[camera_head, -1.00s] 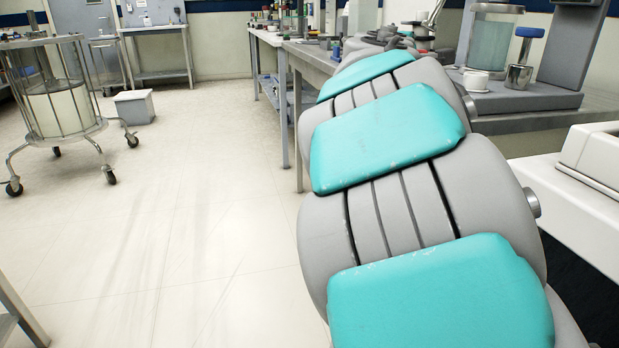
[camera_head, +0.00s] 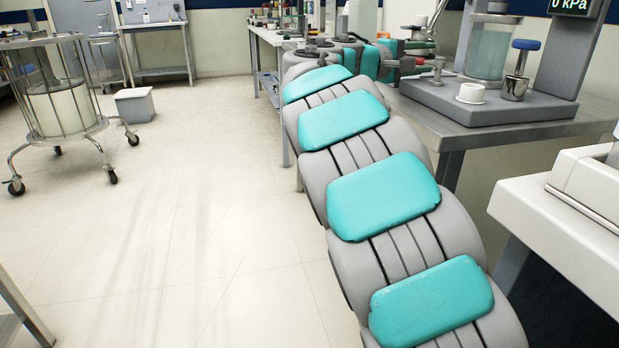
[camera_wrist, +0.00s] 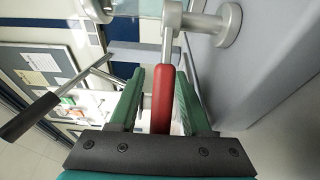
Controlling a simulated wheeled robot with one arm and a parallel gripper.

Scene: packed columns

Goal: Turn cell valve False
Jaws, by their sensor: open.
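The valve shows in the wrist view as a grey metal fitting (camera_wrist: 222,26) with a red lever handle (camera_wrist: 162,105). My gripper (camera_wrist: 159,84) is open, with its two green fingers on either side of the red handle. A gap shows beside the handle, and I cannot tell whether either finger touches it. In the head view, my arm reaches along the bench to the left end of a grey apparatus base, where a small metal fitting (camera_head: 438,70) stands near my gripper. The glass cell (camera_head: 487,46) stands on that base. The red handle is not clear there.
A white cup (camera_head: 470,93) and a blue-topped metal cylinder (camera_head: 518,72) stand on the base. A display (camera_head: 571,5) reads 0 kPa. A white machine (camera_head: 560,190) is at the right. A black-handled rod (camera_wrist: 32,114) shows in the wrist view.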

